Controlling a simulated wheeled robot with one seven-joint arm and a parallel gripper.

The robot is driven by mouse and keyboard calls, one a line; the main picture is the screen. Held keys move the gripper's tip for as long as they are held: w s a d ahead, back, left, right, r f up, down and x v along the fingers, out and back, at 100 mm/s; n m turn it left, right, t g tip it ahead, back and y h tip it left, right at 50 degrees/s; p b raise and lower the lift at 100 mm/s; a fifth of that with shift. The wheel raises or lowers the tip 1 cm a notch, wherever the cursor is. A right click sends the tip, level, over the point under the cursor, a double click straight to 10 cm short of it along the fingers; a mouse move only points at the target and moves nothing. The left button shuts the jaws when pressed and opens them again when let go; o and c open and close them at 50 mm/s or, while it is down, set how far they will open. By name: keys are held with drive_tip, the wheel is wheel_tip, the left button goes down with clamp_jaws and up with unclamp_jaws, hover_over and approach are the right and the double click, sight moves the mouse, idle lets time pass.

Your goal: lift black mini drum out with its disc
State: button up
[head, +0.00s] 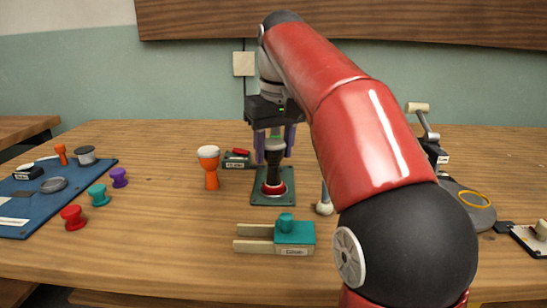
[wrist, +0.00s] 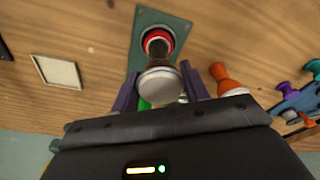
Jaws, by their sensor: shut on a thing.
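The black mini drum (head: 274,172) stands upright over a red ring-shaped seat on a green square plate (head: 258,200). In the wrist view its pale round head (wrist: 161,86) faces me, with the dark body narrowing towards the red ring (wrist: 159,37). My gripper (head: 274,150) points down, its two purple fingers on either side of the drum's upper part, shut on it. The drum's foot meets the red ring in the head view; I cannot tell whether any gap lies beneath it. A separate disc under the foot cannot be made out.
An orange goblet drum (head: 211,177) with a white top stands just left of the plate. A teal block clamp (head: 294,232) lies in front. A grey disc with a yellow ring (head: 474,200) is at the right.

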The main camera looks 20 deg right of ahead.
drive_tip(key=shift+r+p, duration=2.4)
drive_tip(key=shift+r, duration=2.5)
